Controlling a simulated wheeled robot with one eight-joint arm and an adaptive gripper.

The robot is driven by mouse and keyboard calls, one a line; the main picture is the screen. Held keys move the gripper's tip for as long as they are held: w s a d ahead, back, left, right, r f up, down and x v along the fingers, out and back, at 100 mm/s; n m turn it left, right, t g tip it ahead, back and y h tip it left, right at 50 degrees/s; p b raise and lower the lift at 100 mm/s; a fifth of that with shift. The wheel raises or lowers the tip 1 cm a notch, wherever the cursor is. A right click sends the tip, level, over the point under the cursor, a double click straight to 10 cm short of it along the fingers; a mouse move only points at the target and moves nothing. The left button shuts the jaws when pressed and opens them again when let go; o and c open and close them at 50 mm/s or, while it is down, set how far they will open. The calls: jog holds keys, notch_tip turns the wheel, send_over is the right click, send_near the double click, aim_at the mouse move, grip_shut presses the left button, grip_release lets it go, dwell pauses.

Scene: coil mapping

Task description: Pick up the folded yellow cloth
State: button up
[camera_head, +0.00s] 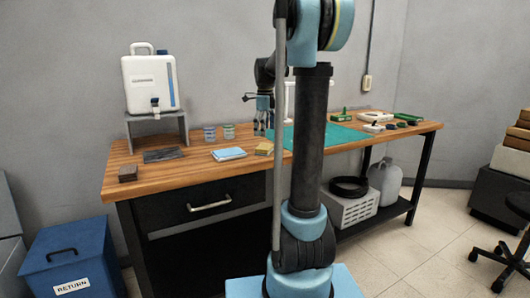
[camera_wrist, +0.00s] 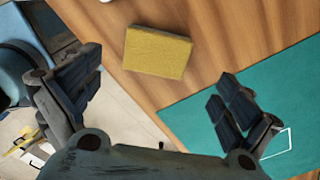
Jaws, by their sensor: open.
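The yellow cloth (camera_head: 264,148) lies on the wooden workbench (camera_head: 180,178) near its front edge, right of a folded light-blue cloth (camera_head: 229,153). In the wrist view the yellow cloth (camera_wrist: 157,52) is a flat, block-like rectangle, slightly tilted, lying on bare wood. My gripper (camera_head: 264,128) is above the bench, just above and behind the yellow cloth in the head view. In the wrist view my gripper (camera_wrist: 160,88) is open and empty, its fingers wide apart. The yellow cloth lies beyond the fingertips, roughly centred between them, and is not touched.
A green mat (camera_head: 312,137) lies right of the yellow cloth. A white dispenser (camera_head: 151,82) stands on a grey stand at the left. Small green and white parts (camera_head: 375,126) lie at the right end.

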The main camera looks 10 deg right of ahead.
aim_at(264, 146)
jog(key=shift+s+a+f, duration=0.1)
jog(key=shift+f, duration=3.3)
jog(key=c, duration=1.1)
jog(key=shift+c, duration=0.2)
notch_tip(264, 146, up, 10)
jog(key=o, duration=0.4)
jog(key=c, duration=0.3)
